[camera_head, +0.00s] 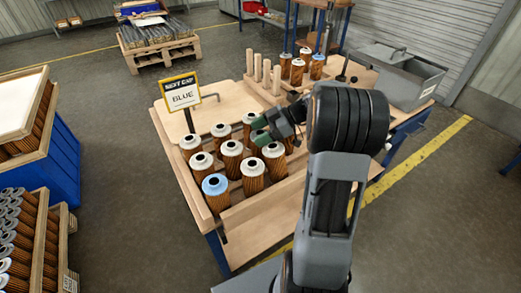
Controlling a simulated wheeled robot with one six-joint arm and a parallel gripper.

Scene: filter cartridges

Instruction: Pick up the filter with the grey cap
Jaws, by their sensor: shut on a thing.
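Several orange-brown pleated filters stand upright in rows in a wooden tray (255,212) on the bench. Most have pale off-white or light grey caps, such as the front right filter (252,168) and the left filter (190,142). The front filter (215,184) has a blue cap. I cannot tell for sure which cap is the grey one. My gripper (259,131), with green fingers, is at the back right of the group, shut on a filter between its fingers. That filter is mostly hidden by the fingers and its neighbours, so its cap colour is unclear.
Wooden pegs (266,73) and more filters (297,70) are behind. A grey open bin (402,75) is at back right. Neighbouring filters stand close to my gripper.

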